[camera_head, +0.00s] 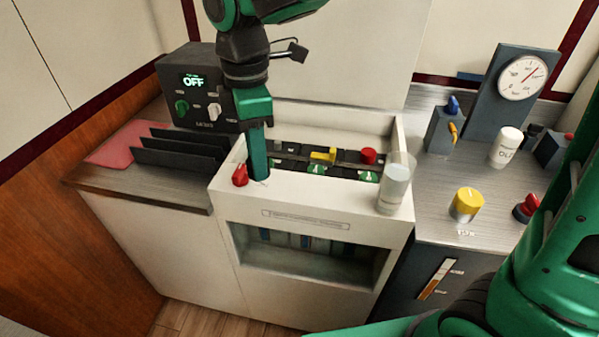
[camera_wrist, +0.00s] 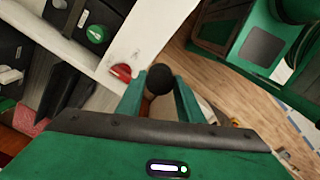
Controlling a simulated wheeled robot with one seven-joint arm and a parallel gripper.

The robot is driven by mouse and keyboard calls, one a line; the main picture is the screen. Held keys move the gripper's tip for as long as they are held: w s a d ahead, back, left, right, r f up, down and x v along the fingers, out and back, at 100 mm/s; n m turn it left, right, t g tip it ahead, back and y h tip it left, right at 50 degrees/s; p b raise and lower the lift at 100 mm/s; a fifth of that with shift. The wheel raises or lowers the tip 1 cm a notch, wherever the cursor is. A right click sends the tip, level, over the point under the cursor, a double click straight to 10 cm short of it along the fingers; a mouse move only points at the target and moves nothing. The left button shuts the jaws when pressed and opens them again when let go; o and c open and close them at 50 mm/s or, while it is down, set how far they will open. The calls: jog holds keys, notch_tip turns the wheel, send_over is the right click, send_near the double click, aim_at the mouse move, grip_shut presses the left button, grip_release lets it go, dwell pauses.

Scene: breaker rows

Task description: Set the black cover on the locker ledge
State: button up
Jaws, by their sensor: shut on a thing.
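The black cover (camera_wrist: 159,79) shows in the wrist view as a dark round thing between the fingertips of my gripper (camera_wrist: 156,88), which is shut on it. In the head view my gripper (camera_head: 259,178) points down over the left end of the white locker's front ledge (camera_head: 315,195). The cover is hidden or too small to make out there. A red part (camera_head: 240,175) is on the ledge just left of my fingers; it also shows in the wrist view (camera_wrist: 121,72). I cannot tell whether the cover touches the ledge.
A clear cup (camera_head: 396,183) stands at the ledge's right end. Behind the ledge is a recess with breaker rows (camera_head: 315,169), a yellow piece (camera_head: 323,155) and a red button (camera_head: 368,156). Black dividers (camera_head: 180,155) stand at left. The ledge's middle is clear.

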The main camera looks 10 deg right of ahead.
jog(key=w+d+f, duration=0.1)
jog(key=d, duration=0.1)
jog(key=w+d+f, duration=0.1)
jog(key=d+f, duration=0.1)
jog(key=w+d+f, duration=0.1)
jog(key=w+d, duration=0.1)
jog(key=shift+w+d+f, duration=0.1)
jog(key=shift+d+f, duration=0.15)
jog(key=shift+f, duration=2.1)
jog(key=shift+f, duration=0.1)
jog(key=o, duration=1)
jog(key=shift+o, duration=0.2)
notch_tip(320, 180, up, 12)
